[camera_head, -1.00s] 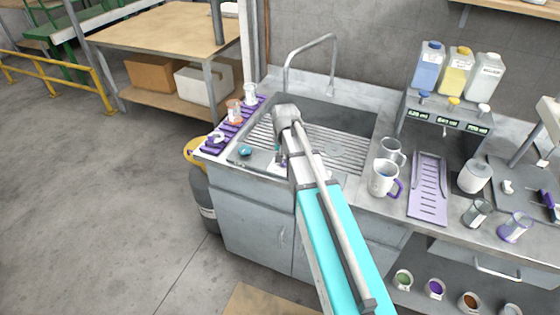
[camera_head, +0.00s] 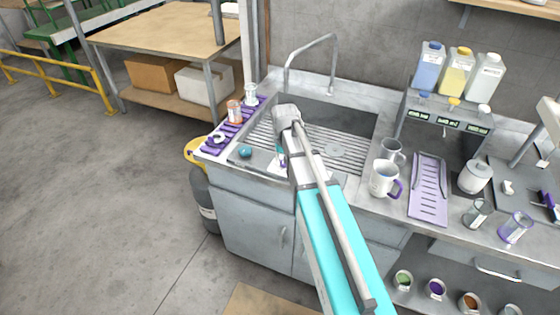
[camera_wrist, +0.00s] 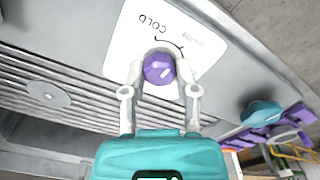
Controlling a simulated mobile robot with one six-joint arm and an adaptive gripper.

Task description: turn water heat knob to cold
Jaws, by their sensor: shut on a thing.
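The water heat knob (camera_wrist: 158,68) is a round purple knob in the wrist view. It sits on a white plate (camera_wrist: 125,42) marked "COLD" with a curved arrow and fainter lettering beside it. My gripper (camera_wrist: 160,62) has its two pale fingers closed around the knob, one on each side. In the head view, my arm reaches over the front of the sink, and its wrist hides the knob and most of the plate. The knob's pointer direction cannot be made out.
The sink (camera_head: 355,118) with its tall tap (camera_head: 333,62) lies behind my wrist. A teal knob (camera_head: 245,151) and a purple rack (camera_head: 236,124) are to the left. Mugs (camera_head: 384,178) and a purple tray (camera_head: 429,187) stand to the right.

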